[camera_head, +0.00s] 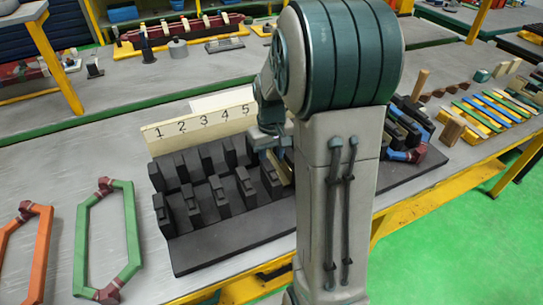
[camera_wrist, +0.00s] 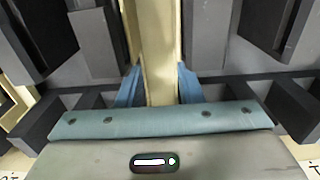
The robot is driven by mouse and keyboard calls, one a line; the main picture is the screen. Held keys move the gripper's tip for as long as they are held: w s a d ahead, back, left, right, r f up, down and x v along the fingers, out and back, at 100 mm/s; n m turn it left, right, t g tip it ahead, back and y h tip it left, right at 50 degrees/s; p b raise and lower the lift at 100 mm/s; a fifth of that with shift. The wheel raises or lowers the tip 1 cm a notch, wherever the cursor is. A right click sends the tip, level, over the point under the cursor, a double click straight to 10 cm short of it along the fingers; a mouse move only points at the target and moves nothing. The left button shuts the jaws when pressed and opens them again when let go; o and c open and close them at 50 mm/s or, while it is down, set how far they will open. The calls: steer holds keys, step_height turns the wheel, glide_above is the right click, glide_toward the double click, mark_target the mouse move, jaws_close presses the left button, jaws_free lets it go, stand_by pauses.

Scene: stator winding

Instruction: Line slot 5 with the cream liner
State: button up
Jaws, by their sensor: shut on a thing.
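The dark stator block (camera_head: 215,240) has rows of upright teeth, with a cream board (camera_head: 205,124) numbered 1 to 5 behind it. My gripper (camera_wrist: 159,88) is shut on the cream liner (camera_wrist: 160,40), with a blue finger on each side of it. In the wrist view the liner runs between grey teeth (camera_wrist: 99,45); I cannot tell how deep it sits. In the head view a sliver of the liner (camera_head: 281,169) shows below my gripper (camera_head: 270,143), near the teeth by number 5. My arm hides the block's middle and further numbers.
A green coil (camera_head: 130,225) and an orange coil (camera_head: 39,262) lie on the bench to the left. Blue and dark coils with red ends (camera_head: 408,155) sit at the block's right end. Coloured strips (camera_head: 497,110) lie in a yellow rack further right.

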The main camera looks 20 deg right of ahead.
steer(key=shift+f, duration=0.4)
stand_by(0.3)
steer(key=o, duration=0.9)
steer(key=shift+c, duration=0.2)
steer(key=shift+r, duration=0.25)
steer(key=shift+r, duration=0.4)
steer(key=shift+r+p, duration=0.2)
steer(key=shift+p, duration=0.2)
step_height(320, 180, up, 7)
steer(key=p, duration=0.5)
steer(key=shift+r+p, duration=0.2)
steer(key=shift+p, duration=0.1)
